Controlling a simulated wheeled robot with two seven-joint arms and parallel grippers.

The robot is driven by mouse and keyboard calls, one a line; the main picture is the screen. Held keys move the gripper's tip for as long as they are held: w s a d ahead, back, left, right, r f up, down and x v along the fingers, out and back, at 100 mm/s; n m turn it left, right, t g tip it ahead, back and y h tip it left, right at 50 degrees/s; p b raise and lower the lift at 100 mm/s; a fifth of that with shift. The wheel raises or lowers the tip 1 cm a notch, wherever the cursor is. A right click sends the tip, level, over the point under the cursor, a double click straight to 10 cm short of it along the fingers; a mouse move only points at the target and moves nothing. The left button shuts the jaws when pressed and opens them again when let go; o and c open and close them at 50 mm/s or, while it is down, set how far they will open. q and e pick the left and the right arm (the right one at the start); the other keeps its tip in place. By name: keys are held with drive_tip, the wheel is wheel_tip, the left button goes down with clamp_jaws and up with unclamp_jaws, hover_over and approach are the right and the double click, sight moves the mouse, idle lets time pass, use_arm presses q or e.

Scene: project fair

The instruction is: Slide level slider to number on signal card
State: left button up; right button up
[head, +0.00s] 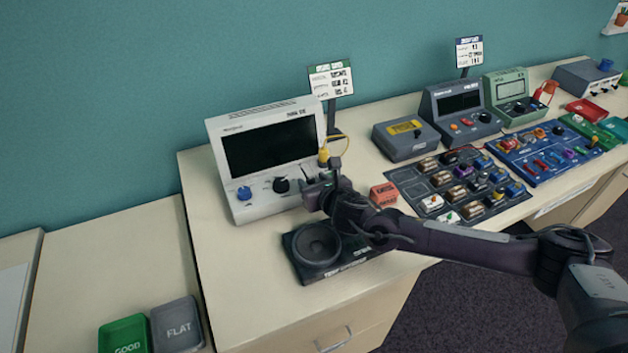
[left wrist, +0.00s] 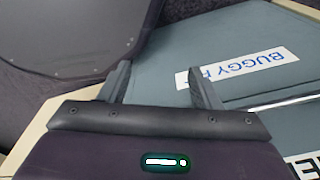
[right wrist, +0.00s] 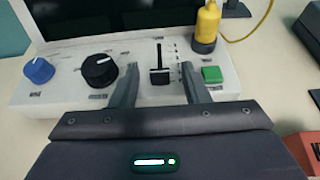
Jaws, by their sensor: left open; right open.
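The level slider (right wrist: 160,76) is a black cap at the lower end of a dark vertical slot on the white console (head: 228,185); a scale runs beside it. My right gripper (right wrist: 161,84) is open in front of the console panel, and the slider shows between its fingers; contact cannot be told. In the head view the right gripper (head: 315,186) hides the slider. A card with a green header (head: 331,80) stands behind the console; its text is too small to read. My left gripper (left wrist: 155,82) is open and empty, outside the head view.
The panel also has a blue knob (right wrist: 38,70), black knob (right wrist: 100,70) and green button (right wrist: 212,75). A yellow probe (right wrist: 206,25) stands at its right. A black speaker (head: 318,244) lies below my right arm. A grey BUGGY case (left wrist: 230,50) is near my left gripper.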

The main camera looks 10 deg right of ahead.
drive_tip(key=c, duration=0.4)
clamp_jaws()
use_arm(q)
drive_tip(key=shift+s+a+f, duration=0.1)
drive_tip(key=shift+s, duration=0.75)
